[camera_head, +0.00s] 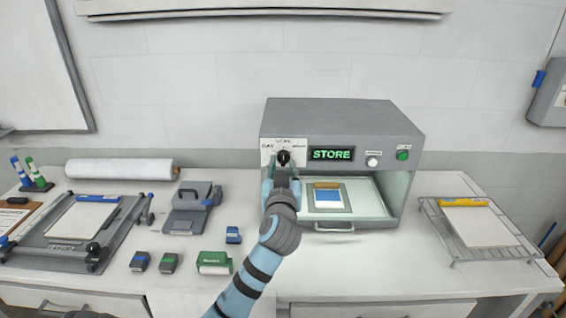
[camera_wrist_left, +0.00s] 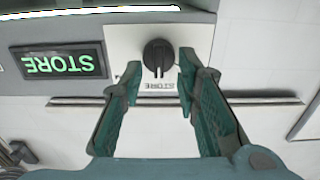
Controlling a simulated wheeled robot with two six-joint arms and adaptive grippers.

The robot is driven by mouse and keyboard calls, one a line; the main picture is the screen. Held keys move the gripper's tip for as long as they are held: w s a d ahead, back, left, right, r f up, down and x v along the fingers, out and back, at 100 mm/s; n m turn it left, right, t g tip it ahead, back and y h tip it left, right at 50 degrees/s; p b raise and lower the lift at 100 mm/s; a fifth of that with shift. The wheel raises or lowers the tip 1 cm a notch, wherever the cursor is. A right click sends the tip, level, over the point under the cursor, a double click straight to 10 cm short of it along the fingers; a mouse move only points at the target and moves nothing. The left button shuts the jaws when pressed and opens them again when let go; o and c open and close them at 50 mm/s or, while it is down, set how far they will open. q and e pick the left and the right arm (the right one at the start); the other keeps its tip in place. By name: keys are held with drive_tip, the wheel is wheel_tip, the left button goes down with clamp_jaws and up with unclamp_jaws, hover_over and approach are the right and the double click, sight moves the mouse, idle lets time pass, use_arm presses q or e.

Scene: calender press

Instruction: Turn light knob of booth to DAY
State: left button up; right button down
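The booth (camera_head: 335,120) is a grey box on the bench, and its display (camera_head: 332,154) reads STORE in green. The black light knob (camera_head: 284,158) sits on a white label plate at its upper left; it also shows in the left wrist view (camera_wrist_left: 158,55), where the picture is upside down. The knob's ridge lines up with the STORE label above it; the side labels are too small to read surely. My left gripper (camera_head: 283,168) is open in front of the knob. In the wrist view its fingertips (camera_wrist_left: 159,75) lie either side, apart from the knob. My right gripper is not in view.
A white button (camera_head: 373,161) and a green button (camera_head: 403,155) are right of the display. A drawer tray (camera_head: 375,211) with a framed blue-and-white piece is inside the booth. A rack (camera_head: 480,228) stands right; a frame press (camera_head: 75,232) and small blocks lie left.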

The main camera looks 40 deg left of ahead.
use_arm(q)
drive_tip(key=shift+x, duration=0.85)
clamp_jaws()
